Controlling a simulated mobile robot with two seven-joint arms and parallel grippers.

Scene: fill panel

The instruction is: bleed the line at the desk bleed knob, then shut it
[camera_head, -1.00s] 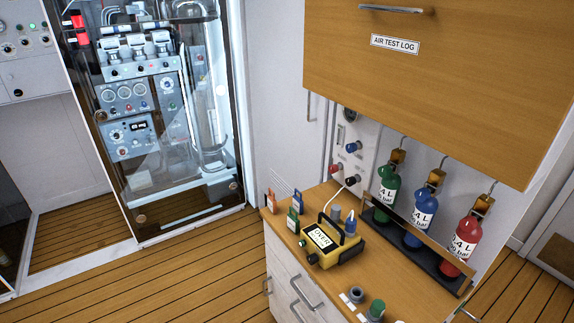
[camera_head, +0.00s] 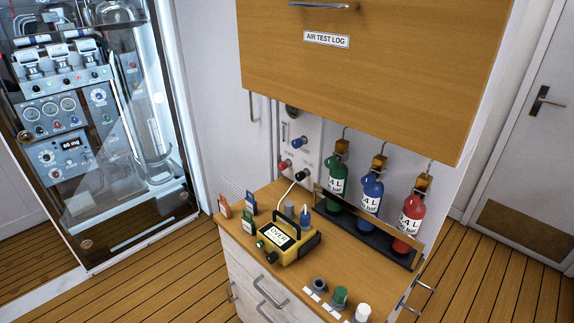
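A pale fill panel (camera_head: 314,132) is on the wall behind the wooden desk (camera_head: 262,196). It carries a blue knob (camera_head: 298,142), a red knob (camera_head: 284,164) and a black knob (camera_head: 302,175). A round gauge (camera_head: 292,110) is partly hidden under the upper cabinet. The panel's lettering is too small to read, so I cannot tell which knob is the bleed knob. A white hose (camera_head: 288,192) runs from near the black knob down to a yellow analyser (camera_head: 296,253) whose screen seems to read OVER. Neither of my grippers is in view.
Green (camera_head: 337,187), blue (camera_head: 369,194) and red (camera_head: 411,216) cylinders stand in a rack on the desk. Small tags and capped fittings lie around the analyser. The wooden cabinet (camera_head: 400,80) overhangs the desk. Open floor (camera_head: 160,285) lies left of the desk.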

